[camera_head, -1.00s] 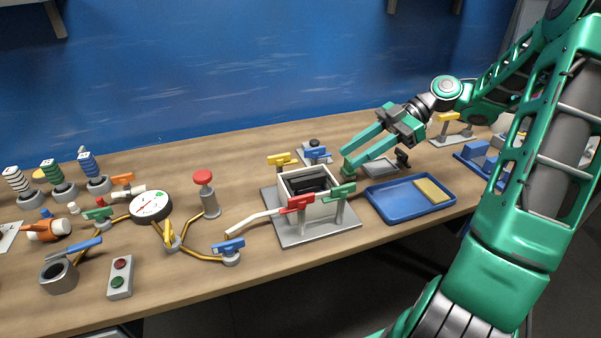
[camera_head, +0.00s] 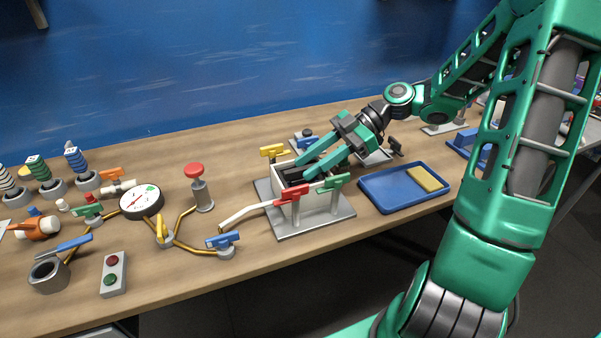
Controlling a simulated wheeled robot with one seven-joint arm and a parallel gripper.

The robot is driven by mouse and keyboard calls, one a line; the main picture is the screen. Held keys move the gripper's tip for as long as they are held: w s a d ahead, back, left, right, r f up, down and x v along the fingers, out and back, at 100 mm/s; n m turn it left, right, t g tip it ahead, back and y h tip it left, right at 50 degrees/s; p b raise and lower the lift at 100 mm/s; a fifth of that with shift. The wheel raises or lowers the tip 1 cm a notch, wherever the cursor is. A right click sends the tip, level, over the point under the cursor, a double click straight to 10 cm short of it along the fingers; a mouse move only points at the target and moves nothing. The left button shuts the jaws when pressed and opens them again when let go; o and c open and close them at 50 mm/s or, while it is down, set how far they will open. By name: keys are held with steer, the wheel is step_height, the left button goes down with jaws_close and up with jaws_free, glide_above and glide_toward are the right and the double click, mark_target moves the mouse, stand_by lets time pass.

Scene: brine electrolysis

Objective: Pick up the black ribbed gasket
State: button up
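A light grey open-topped box (camera_head: 319,203) stands on a grey plate with coloured clamp handles around it. A dark piece, seemingly the black ribbed gasket (camera_head: 292,177), shows inside the box. Its ribs are too small to make out. My gripper (camera_head: 302,169) is over the box opening, its two green fingers slanting down to the left with a gap between them. The fingers cover part of the box's inside. I cannot tell whether the fingertips touch the dark piece.
Red (camera_head: 292,193), green (camera_head: 334,182) and yellow (camera_head: 271,151) clamp handles stand close around the box. A blue tray (camera_head: 385,201) with a yellow block (camera_head: 424,179) lies to the right. A red-topped post (camera_head: 196,183) and a round gauge (camera_head: 141,202) stand to the left.

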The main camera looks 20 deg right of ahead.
steer(key=shift+a+f, duration=0.2)
steer(key=shift+a, duration=0.15)
jaws_close()
steer(key=shift+r, duration=0.15)
